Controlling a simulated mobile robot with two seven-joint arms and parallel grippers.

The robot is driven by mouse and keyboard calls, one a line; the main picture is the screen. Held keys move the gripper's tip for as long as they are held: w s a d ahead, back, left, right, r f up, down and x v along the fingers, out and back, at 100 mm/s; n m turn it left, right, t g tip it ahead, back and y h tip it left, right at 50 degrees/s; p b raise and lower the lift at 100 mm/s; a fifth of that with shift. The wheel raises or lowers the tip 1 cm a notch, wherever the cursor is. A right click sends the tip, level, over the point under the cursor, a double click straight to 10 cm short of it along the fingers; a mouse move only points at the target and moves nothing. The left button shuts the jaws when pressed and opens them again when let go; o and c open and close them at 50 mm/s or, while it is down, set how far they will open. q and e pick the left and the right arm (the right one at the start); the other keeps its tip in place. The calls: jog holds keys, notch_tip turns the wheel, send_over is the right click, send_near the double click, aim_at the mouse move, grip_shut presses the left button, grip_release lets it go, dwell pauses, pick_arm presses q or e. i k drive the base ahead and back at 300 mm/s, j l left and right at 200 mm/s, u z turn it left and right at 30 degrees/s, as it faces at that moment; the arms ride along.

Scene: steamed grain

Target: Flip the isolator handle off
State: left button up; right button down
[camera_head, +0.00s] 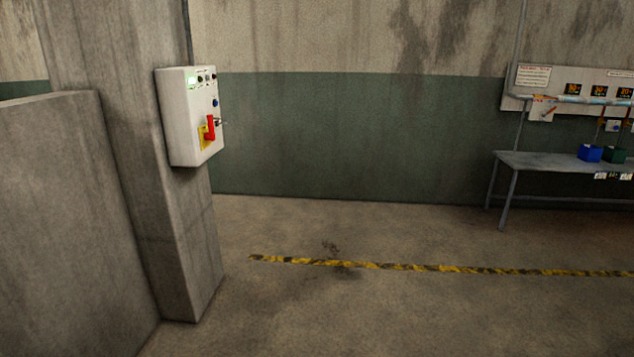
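The isolator handle (210,128) is red and sits on a yellow plate (203,137) on the front of a white control box (180,115). The handle looks roughly upright. The box is fixed to a concrete pillar at the left. A small metal piece juts out to the right of the handle. Neither of my grippers shows in the head view.
The concrete pillar (180,230) and a low wall (65,220) fill the left side. A yellow-black floor stripe (430,267) crosses the open floor. At the right, a grey table (540,162) holds a blue box (590,153) and a dark green box (614,155) beneath a wall panel.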

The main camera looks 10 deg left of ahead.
aim_at(210, 136)
jog(key=i+u, duration=0.3)
jog(key=i, duration=0.3)
jog(key=i+l+u, duration=0.15)
jog(key=i+u, duration=0.15)
jog(key=i, duration=0.3)
jog(key=i+j+u, duration=0.2)
jog(key=i+u, duration=0.7)
jog(key=i+j, duration=0.15)
jog(key=i, duration=0.15)
jog(key=i+j+u, duration=0.15)
jog(key=i, duration=0.15)
